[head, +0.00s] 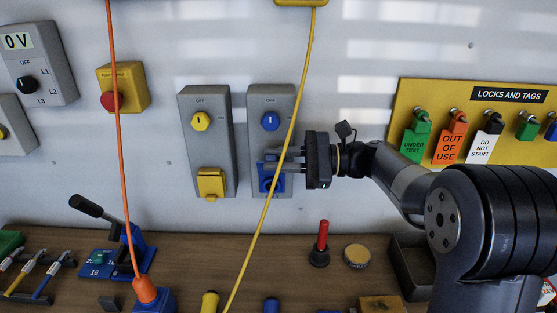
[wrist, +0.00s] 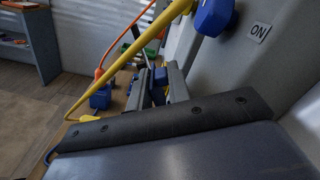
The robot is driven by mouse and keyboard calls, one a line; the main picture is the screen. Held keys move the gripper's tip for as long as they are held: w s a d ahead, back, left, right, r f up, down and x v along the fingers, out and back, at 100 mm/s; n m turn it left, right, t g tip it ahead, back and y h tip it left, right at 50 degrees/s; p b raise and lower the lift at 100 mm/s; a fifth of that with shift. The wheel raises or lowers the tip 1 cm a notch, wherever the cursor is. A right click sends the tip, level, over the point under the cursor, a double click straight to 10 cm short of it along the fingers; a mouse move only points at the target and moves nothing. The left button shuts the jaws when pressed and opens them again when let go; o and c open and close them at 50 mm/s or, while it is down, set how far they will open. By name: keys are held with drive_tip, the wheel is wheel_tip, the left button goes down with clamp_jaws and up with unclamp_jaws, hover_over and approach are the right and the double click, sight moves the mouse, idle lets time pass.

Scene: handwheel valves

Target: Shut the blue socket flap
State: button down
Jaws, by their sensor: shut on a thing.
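The blue socket (head: 266,186) is low on the right-hand grey switch box (head: 285,105), under a blue knob (head: 270,121). My gripper (head: 269,161) reaches in from the right, with its fingers at the upper part of the socket. In the wrist view, the fingers (wrist: 160,88) are close around a small blue part (wrist: 160,75), which looks like the flap. The fingers hide much of the flap, and I cannot tell how far open it is. The blue knob also shows in the wrist view (wrist: 213,15), beside an ON label.
A yellow cable (head: 263,201) hangs in front of the box, close to my fingers. An orange cable (head: 120,150) hangs farther left. A box with a yellow socket (head: 211,183) stands just left. The bench (head: 205,243) below holds a red-handled tool (head: 322,240).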

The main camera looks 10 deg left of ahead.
drive_tip(key=shift+n+b, duration=0.3)
drive_tip(key=shift+b, duration=0.05)
wheel_tip(320, 180, down, 11)
drive_tip(key=n+b, duration=2.6)
drive_tip(key=b, duration=0.5)
drive_tip(key=shift+f, duration=0.2)
